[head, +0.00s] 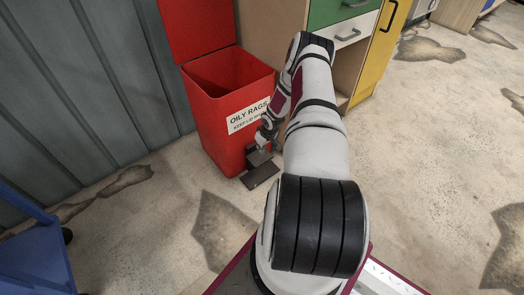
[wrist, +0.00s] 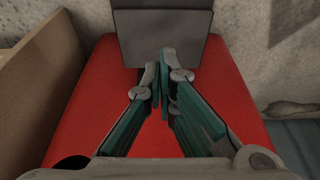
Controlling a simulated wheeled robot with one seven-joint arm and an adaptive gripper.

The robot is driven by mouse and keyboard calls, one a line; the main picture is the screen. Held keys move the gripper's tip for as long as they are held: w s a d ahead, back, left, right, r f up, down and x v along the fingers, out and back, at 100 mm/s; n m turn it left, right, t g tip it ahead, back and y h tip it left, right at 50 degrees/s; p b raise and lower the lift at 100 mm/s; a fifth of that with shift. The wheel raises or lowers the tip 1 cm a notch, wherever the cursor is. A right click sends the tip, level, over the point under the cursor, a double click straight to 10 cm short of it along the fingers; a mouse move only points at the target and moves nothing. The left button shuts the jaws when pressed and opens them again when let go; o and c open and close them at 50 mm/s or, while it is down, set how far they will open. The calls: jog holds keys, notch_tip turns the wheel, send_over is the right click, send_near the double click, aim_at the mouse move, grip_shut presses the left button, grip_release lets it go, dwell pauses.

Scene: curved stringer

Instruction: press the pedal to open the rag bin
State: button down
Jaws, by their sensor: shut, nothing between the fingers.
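The red rag bin (head: 220,130) stands against the wall with a white "OILY RAGS" label on its front. Its red lid (head: 196,28) is raised and the dark inside shows. The dark grey pedal (head: 260,176) sticks out at the foot of the bin's front. My gripper (head: 259,152) is low in front of the bin, at the pedal's bin-side end. In the wrist view the shut, empty fingers (wrist: 161,64) point at the pedal plate (wrist: 185,42), with the bin's red front (wrist: 80,115) behind. Their tips overlap the plate's edge; I cannot tell whether they press it.
A wooden cabinet (head: 262,35) with green and white drawers and a yellow door stands right of the bin. A corrugated grey wall (head: 90,80) is at the left. A blue frame (head: 38,255) is at lower left. The stained concrete floor (head: 430,150) at right is clear.

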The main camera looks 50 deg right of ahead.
aim_at(264, 159)
jog(key=p+v, duration=0.1)
jog(key=v, duration=0.4)
jog(key=shift+r+p, duration=0.2)
jog(key=shift+p, duration=0.2)
dwell(0.8)
